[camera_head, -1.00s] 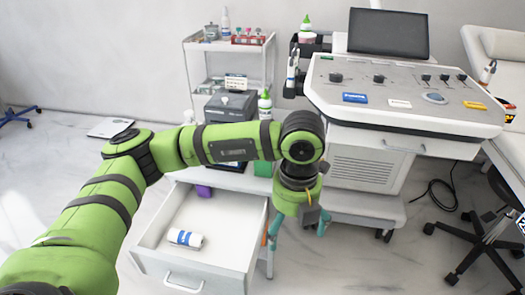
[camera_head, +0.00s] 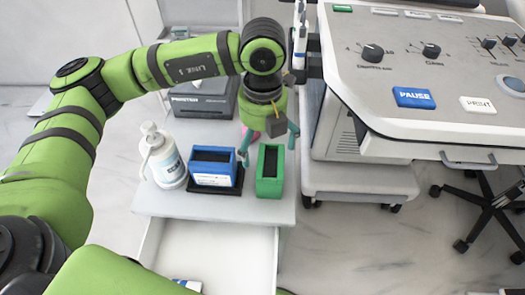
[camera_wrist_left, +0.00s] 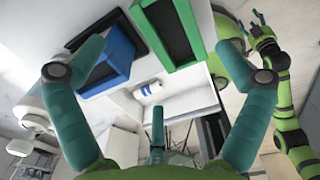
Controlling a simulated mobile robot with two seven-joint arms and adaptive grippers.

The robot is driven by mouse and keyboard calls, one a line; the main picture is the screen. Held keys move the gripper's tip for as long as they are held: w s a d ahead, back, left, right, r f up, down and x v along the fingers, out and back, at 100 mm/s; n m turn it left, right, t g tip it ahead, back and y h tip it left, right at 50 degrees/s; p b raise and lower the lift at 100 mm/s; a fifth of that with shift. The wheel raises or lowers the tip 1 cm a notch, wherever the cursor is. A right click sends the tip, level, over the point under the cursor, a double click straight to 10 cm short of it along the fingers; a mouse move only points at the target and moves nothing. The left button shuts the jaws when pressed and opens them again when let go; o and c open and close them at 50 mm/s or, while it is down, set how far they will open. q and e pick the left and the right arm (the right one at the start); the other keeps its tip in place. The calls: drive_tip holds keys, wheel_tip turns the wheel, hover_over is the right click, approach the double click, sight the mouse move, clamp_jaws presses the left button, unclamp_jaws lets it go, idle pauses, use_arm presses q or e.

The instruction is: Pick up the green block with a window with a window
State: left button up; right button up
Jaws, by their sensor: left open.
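The green block (camera_head: 270,172) with a dark window in its top stands near the right edge of the white cabinet top in the head view. In the left wrist view the green block (camera_wrist_left: 206,48) is at the top, between the open fingers and partly cut off. My left gripper (camera_head: 268,141) is open, with its teal fingers just behind and above the block. It holds nothing. In the left wrist view the left gripper (camera_wrist_left: 160,52) is spread wide. My right gripper is not in the head view; green and black arm parts show at the right of the left wrist view.
A blue block (camera_head: 212,168) on a black base stands close left of the green one. A white pump bottle (camera_head: 163,158) is further left, a printer (camera_head: 200,100) behind. An open drawer (camera_head: 215,250) juts out in front. The console cart (camera_head: 350,182) stands right.

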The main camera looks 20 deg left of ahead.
sight(265, 164)
use_arm(q)
drive_tip(key=shift+s+f, duration=0.1)
drive_tip(key=shift+f, duration=0.35)
drive_tip(key=f, duration=0.5)
drive_tip(key=shift+d+f, duration=0.25)
drive_tip(key=shift+f, duration=0.15)
drive_tip(key=shift+w, duration=0.2)
drive_tip(key=c, duration=1.6)
